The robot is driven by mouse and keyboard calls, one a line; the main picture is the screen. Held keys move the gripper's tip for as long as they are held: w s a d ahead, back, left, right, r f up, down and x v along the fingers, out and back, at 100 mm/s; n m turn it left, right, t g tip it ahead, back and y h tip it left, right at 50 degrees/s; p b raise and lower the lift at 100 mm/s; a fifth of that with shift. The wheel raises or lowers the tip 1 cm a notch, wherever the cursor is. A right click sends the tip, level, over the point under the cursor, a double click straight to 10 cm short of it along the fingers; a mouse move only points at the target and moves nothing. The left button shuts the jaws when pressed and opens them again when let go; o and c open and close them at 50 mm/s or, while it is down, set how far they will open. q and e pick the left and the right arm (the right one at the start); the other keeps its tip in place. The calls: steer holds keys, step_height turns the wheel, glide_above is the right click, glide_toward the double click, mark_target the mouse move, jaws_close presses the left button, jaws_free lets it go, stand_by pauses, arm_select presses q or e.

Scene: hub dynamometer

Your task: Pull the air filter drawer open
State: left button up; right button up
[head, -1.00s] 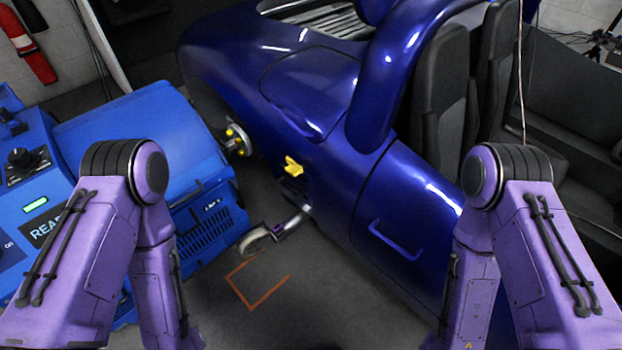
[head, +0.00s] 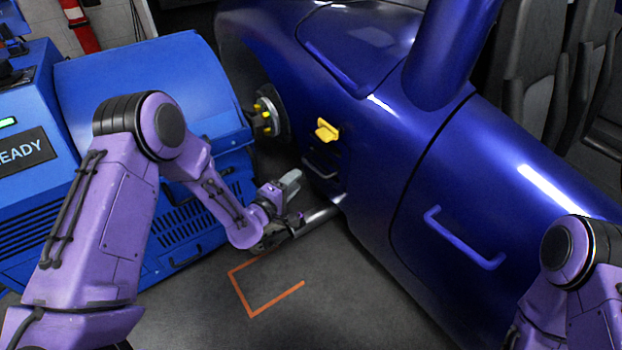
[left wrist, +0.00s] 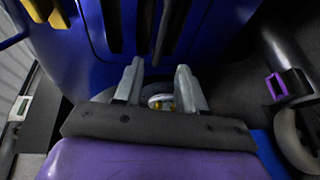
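My right gripper is out of view.
The blue dynamometer (head: 190,215) stands at left, close beside my left arm. A larger blue door handle (head: 463,238) is at right. The floor in front is clear.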

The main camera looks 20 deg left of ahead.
mark_target(311, 165)
arm_select(q)
steer(key=b+x, duration=0.2)
steer(key=x, duration=0.7)
steer(key=shift+w+d, duration=0.15)
jaws_close()
